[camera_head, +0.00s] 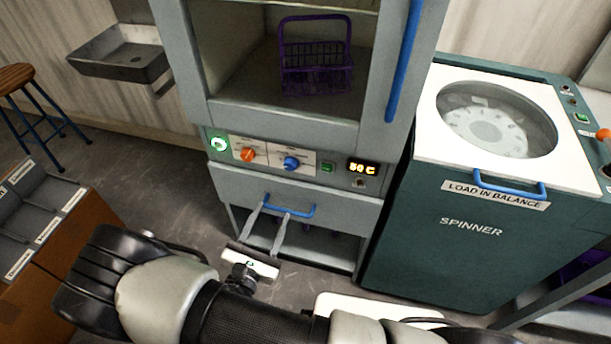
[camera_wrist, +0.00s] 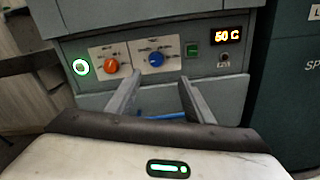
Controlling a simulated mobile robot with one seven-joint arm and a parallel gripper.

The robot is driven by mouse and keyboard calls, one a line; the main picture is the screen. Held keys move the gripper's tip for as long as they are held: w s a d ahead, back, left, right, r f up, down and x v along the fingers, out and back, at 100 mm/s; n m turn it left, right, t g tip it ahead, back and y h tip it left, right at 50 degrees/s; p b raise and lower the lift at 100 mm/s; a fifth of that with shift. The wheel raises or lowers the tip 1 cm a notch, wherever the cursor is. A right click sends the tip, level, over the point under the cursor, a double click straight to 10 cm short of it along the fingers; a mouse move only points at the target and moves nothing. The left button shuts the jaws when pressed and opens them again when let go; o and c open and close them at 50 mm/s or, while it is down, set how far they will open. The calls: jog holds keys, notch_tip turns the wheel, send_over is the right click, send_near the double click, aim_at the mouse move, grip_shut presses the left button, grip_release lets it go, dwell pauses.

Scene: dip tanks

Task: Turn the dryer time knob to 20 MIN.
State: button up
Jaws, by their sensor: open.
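The dryer's control panel (camera_head: 285,158) carries an orange knob (camera_head: 248,155) on the left and a blue knob (camera_head: 291,163) on the right. In the wrist view, the orange knob (camera_wrist: 111,65) and blue knob (camera_wrist: 155,59) each sit on a white dial plate. The dial print is too small to read, so I cannot tell which knob is for time or where either points. My gripper (camera_head: 276,208) is open and empty, in front of the dryer and below the panel in the picture. In the wrist view, my fingertips (camera_wrist: 160,76) lie either side of the blue knob's line, apparently short of it.
A green-lit round button (camera_head: 218,145) and an orange display (camera_head: 362,167) flank the knobs. A blue drawer handle (camera_head: 300,212) is below. The dryer door stands open with a blue handle (camera_head: 404,60); a purple basket (camera_head: 316,70) is inside. The spinner (camera_head: 470,225) stands right.

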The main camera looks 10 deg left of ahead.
jog(key=f, duration=0.1)
jog(key=b, duration=0.1)
send_near(289, 168)
jog(key=shift+n+y, duration=0.3)
jog(key=shift+n, duration=0.1)
jog(key=w, duration=0.8)
jog(key=shift+w+d+r, duration=0.1)
jog(key=shift+w+d, duration=0.25)
jog(key=shift+d, duration=0.05)
jog(key=c, duration=1)
jog(key=shift+c, duration=0.2)
